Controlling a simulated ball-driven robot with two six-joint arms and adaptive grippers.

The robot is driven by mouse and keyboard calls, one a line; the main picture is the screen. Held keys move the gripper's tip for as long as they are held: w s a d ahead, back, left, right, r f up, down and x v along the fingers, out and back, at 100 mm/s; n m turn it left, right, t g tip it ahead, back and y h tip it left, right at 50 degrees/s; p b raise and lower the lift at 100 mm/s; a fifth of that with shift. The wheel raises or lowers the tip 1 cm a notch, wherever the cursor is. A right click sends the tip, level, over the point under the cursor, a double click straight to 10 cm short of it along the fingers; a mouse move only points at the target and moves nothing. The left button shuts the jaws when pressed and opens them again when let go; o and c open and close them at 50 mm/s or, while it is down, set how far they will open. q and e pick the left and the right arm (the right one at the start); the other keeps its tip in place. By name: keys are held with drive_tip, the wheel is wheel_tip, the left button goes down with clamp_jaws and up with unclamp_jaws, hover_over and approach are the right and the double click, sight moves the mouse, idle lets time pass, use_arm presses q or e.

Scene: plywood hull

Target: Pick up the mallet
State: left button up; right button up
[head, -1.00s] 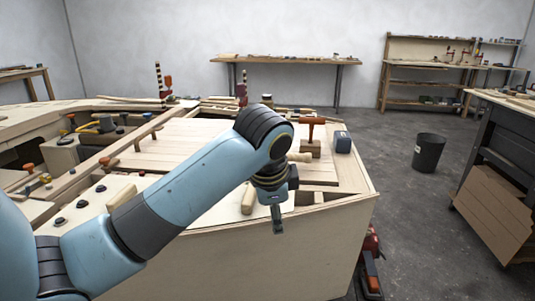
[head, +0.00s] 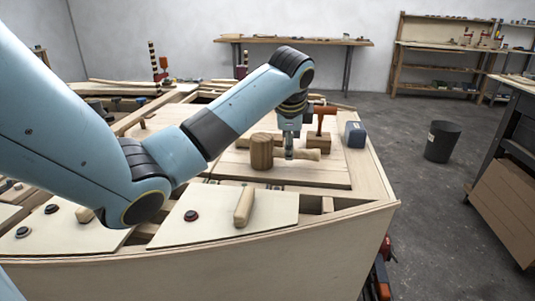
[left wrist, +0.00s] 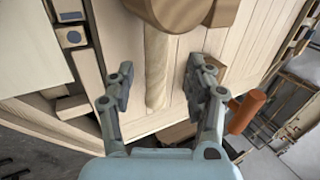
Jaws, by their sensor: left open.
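The wooden mallet (head: 262,151) lies on the plank deck in the head view, with its thick round head at the left and its pale handle pointing right. In the left wrist view the mallet's handle (left wrist: 157,68) runs down from the head at the top edge. My left gripper (head: 289,150) is over the handle, just right of the head. In the left wrist view the open left gripper (left wrist: 160,82) has one finger on each side of the handle, with gaps between. Whether the fingertips reach down to handle height is unclear. My right gripper is not in view.
An orange T-shaped tool (head: 323,112) stands in a wooden block close right of the mallet, with a dark blue box (head: 355,134) beyond. A loose wooden handle (head: 244,206) lies on a pale panel nearer me. Openings in the hull frame lie left.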

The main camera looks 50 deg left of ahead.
use_arm(q)
drive_tip(key=b+x, duration=0.1)
drive_tip(key=x, duration=0.3)
drive_tip(key=shift+s+d+f, duration=0.1)
drive_tip(key=shift+d+f, duration=0.05)
drive_tip(key=shift+f, duration=0.25)
drive_tip(key=shift+c, duration=0.3)
drive_tip(key=c, duration=0.5)
clamp_jaws()
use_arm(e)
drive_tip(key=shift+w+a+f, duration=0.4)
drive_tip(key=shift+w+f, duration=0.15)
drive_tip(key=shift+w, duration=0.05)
use_arm(q)
drive_tip(key=shift+r, duration=0.1)
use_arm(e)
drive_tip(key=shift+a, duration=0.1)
